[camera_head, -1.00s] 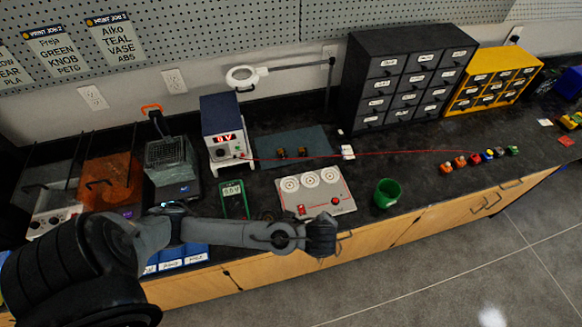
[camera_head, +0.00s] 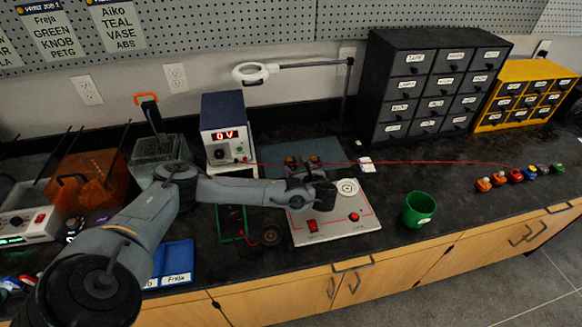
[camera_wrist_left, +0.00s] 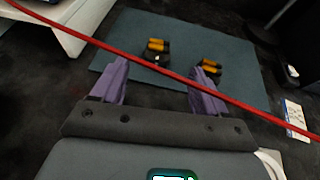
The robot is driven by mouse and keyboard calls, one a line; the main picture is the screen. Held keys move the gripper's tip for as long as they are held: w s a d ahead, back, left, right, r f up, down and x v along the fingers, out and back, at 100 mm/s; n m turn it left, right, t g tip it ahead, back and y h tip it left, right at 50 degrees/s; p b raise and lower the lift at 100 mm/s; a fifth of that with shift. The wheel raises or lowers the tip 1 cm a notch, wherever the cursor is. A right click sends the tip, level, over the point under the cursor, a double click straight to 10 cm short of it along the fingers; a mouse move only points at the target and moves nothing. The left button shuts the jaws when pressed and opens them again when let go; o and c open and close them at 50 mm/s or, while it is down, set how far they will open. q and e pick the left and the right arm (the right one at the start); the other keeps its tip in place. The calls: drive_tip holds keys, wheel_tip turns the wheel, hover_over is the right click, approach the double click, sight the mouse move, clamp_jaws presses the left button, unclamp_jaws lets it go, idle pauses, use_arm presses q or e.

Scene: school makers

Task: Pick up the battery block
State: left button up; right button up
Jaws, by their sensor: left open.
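No block is plainly marked as the battery block, so I cannot tell which it is. Two small black-and-orange blocks lie on the blue-grey mat (camera_head: 338,150), a left one (camera_wrist_left: 157,48) and a right one (camera_wrist_left: 210,68). Both show beyond my left fingers in the wrist view and are partly hidden by the arm in the head view. A small white labelled piece (camera_head: 366,164) lies right of the mat; it also shows in the wrist view (camera_wrist_left: 294,118). My left gripper (camera_wrist_left: 163,72) is open and empty above the bench, facing the mat. My right gripper is not in view.
A red wire (camera_head: 430,162) runs from the power supply (camera_head: 226,132) across the bench, crossing the wrist view. The white panel (camera_head: 335,227) lies under my left arm. A green cup (camera_head: 418,209) and several coloured pieces (camera_head: 515,175) stand to the right.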

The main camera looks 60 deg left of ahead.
sight(291, 161)
use_arm(q)
drive_tip(key=shift+x, duration=1.25)
drive_tip(key=b+x, duration=0.2)
drive_tip(key=x, duration=0.2)
drive_tip(key=shift+f, duration=0.1)
drive_tip(key=shift+w+a+f, duration=0.1)
drive_tip(key=shift+a+f, duration=0.05)
drive_tip(key=shift+a, duration=0.4)
drive_tip(key=shift+c, duration=0.2)
drive_tip(key=c, duration=1.1)
